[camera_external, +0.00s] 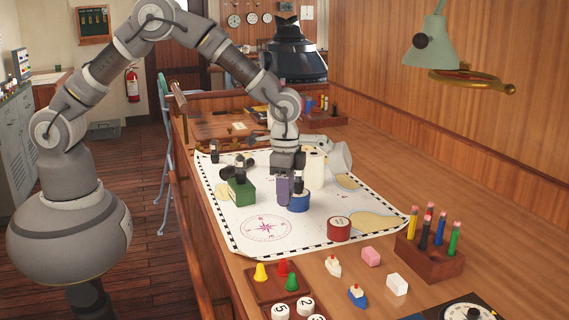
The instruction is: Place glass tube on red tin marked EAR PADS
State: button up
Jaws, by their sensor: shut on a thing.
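A red tin (339,228) with a pale lid stands upright on the chart, right of and nearer than my gripper; its label is too small to read. My gripper (284,196) points down over the chart, beside a blue tin (299,203), which it partly covers. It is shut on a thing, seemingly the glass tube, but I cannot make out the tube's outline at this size. The gripper is apart from the red tin. Whether the held thing touches the blue tin or the chart, I cannot tell.
On the chart (233,222) stand a green box (241,192), a white cylinder (314,166) and a tilted pale cup (341,157). A wooden pencil block (430,260), small toy boats and a tray of game pieces (277,284) sit nearer. A green lamp (430,45) overhangs at right.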

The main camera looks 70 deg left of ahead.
send_over(340, 222)
jog(key=shift+f, duration=0.85)
notch_tip(340, 222, down, 4)
jog(key=shift+w+r+b, duration=0.1)
jog(key=shift+r+b, duration=0.15)
jog(key=shift+b, duration=0.35)
jog(key=shift+r, duration=0.1)
jog(key=o, duration=1)
